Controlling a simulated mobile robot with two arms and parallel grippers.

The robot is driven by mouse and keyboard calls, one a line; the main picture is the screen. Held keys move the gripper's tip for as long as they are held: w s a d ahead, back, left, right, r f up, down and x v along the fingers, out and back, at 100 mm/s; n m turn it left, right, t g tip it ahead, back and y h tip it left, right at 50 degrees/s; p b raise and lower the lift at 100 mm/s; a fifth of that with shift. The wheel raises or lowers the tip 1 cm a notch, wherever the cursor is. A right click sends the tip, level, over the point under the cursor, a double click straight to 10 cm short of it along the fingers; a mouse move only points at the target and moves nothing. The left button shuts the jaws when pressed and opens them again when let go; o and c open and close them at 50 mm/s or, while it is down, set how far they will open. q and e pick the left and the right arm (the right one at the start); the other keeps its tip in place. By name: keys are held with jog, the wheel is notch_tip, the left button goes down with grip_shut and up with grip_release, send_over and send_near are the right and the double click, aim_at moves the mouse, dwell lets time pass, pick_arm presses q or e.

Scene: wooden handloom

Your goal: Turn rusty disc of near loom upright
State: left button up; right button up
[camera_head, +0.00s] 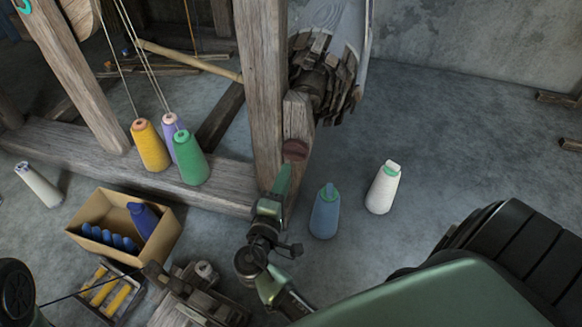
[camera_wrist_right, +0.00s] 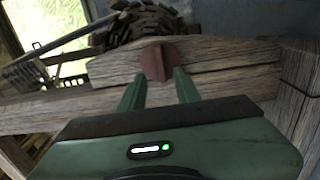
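The rusty disc (camera_head: 295,150) is a small red-brown round piece on the side of a weathered wooden beam end (camera_head: 299,117) of the near loom. In the right wrist view the disc (camera_wrist_right: 158,62) shows face-on, with a raised ridge across its middle that looks roughly upright there. My right gripper (camera_head: 284,172) is just below the disc in the head view. In the wrist view its two green fingers (camera_wrist_right: 158,76) are apart, with their tips at the disc's left and right edges. I cannot tell whether they touch it. My left gripper is not in view.
A cardboard box (camera_head: 160,243) holds blue spools. Floor at right is mostly clear.

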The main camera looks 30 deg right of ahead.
aim_at(293, 157)
jog(key=b+x, duration=0.1)
jog(key=x, duration=0.5)
jog(key=shift+w+d+b, duration=0.1)
jog(key=shift+b, duration=0.3)
grip_shut()
